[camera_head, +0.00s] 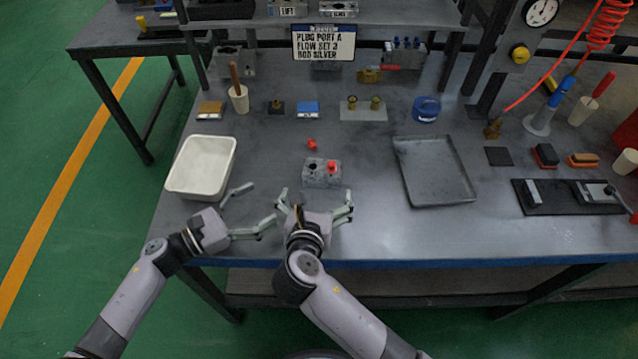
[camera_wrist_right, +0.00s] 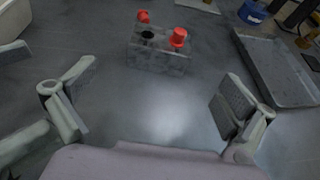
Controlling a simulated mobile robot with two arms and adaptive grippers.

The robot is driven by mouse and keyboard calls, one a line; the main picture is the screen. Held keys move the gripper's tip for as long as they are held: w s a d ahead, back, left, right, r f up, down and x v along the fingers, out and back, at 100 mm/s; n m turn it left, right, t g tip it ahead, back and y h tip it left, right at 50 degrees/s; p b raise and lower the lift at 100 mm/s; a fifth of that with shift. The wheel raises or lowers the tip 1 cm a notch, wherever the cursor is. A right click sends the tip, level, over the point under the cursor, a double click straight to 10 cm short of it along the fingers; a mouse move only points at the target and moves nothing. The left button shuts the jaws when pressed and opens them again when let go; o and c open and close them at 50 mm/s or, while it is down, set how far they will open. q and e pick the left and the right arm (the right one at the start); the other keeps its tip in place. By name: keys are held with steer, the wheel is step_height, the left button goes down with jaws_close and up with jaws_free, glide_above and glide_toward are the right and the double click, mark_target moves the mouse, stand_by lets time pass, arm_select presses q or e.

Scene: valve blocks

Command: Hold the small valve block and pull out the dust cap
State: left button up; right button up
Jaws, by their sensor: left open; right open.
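The small valve block (camera_head: 321,175) is a grey metal block on the table, in front of my grippers. A red dust cap (camera_head: 333,167) sits in its right port; the left port is open and dark. Another red cap (camera_head: 312,143) lies on the table behind the block. The right wrist view also shows the block (camera_wrist_right: 158,60), the seated cap (camera_wrist_right: 179,38) and the loose cap (camera_wrist_right: 143,16). My right gripper (camera_head: 316,202) is open and empty just short of the block. My left gripper (camera_head: 256,207) is open and empty to the left of the block.
A white bin (camera_head: 172,181) stands at the left and a grey tray (camera_head: 437,200) lies at the right. A sign (camera_head: 323,43) stands at the back, reading plug port A, flow set 2, rod silver. Several small parts line the rear.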

mark_target(322, 174)
steer(key=x, duration=1.1)
steer(key=shift+w+d, duration=0.1)
steer(key=shift+w, duration=0.1)
steer(key=shift+c, duration=0.2)
steer(key=c, duration=1.7)
steer(key=o, duration=1.7)
steer(key=shift+o, duration=0.2)
steer(key=v, duration=1.2)
steer(key=shift+f, duration=0.1)
